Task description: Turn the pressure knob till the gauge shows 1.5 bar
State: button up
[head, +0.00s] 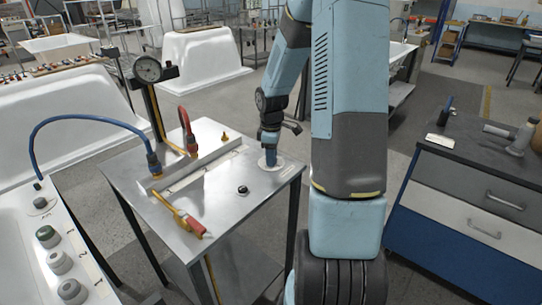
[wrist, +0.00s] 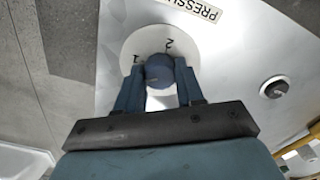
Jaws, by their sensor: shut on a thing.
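The pressure knob (wrist: 160,72) is a blue knob on a round white dial plate (wrist: 143,40). The plate carries the marks 1 and 2, and a "PRESSU…" label lies beside it in the wrist view. My gripper (wrist: 160,84) is shut on the knob, one finger on each side. In the head view my gripper (head: 271,155) reaches straight down to the dial plate at the right end of the steel table (head: 225,200). The gauge (head: 147,69) is a round dial on a post at the table's back left. Its needle is too small to read.
A small black knob (head: 242,190) sits on the table; it also shows in the wrist view (wrist: 273,88). A red-handled valve (head: 190,226), a red hose (head: 186,125) and a blue hose (head: 90,119) are further left. A blue cabinet (head: 460,200) stands right, across a floor gap.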

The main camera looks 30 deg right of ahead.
jog(key=shift+c, duration=1.2)
